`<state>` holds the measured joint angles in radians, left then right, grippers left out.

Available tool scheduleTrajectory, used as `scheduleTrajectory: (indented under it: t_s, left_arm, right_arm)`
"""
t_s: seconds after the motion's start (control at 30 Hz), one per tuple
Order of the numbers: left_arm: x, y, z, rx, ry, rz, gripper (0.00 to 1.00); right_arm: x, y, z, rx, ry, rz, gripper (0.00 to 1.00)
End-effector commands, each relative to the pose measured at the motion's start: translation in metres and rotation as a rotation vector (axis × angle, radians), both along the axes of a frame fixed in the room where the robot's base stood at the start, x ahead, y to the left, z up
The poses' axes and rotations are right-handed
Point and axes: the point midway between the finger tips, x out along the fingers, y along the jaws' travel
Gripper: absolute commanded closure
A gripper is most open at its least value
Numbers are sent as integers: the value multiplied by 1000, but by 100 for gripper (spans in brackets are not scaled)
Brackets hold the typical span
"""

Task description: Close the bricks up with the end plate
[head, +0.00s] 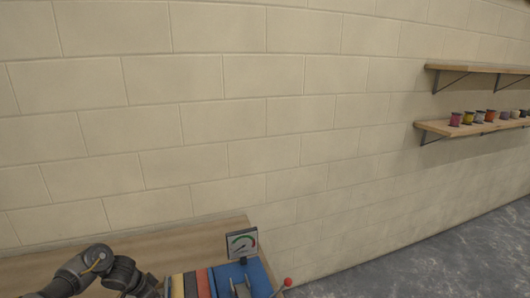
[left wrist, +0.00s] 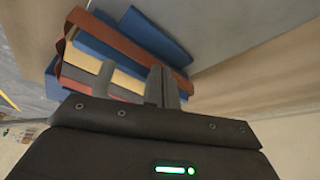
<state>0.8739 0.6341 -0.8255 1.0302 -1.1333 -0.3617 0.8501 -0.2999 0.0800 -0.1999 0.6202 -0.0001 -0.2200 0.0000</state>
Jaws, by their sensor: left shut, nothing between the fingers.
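A row of upright bricks or plates in yellow, dark and red (head: 191,285) stands at the bottom edge of the head view, partly cut off. A blue part (head: 240,272) with grey pieces on it adjoins the row on the right; I cannot tell for sure which piece is the end plate. In the left wrist view, blue, red-brown and yellow pieces (left wrist: 124,82) lie close together beyond my fingers. My left gripper (left wrist: 163,88) is shut and empty, in front of this stack; contact cannot be told. My right gripper is out of view.
The wooden bench (head: 190,240) meets a block wall. Shelves with small pots (head: 468,118) hang far right.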

Motion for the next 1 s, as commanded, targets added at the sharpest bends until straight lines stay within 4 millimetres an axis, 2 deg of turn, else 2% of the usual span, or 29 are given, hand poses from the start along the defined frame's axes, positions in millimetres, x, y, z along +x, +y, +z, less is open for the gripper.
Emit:
scheduleTrajectory:
  t_s: [0.03,0.63,0.77,1.0]
  left_arm:
    - [-1,2,12,0,1,1,100]
    - [-6,17,73,2,1,1,100]
    - [-7,19,79,2,1,1,100]
    - [-7,19,77,1,2,1,100]
  right_arm:
    - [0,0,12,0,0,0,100]
    - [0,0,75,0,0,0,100]
    - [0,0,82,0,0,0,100]
    - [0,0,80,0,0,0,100]
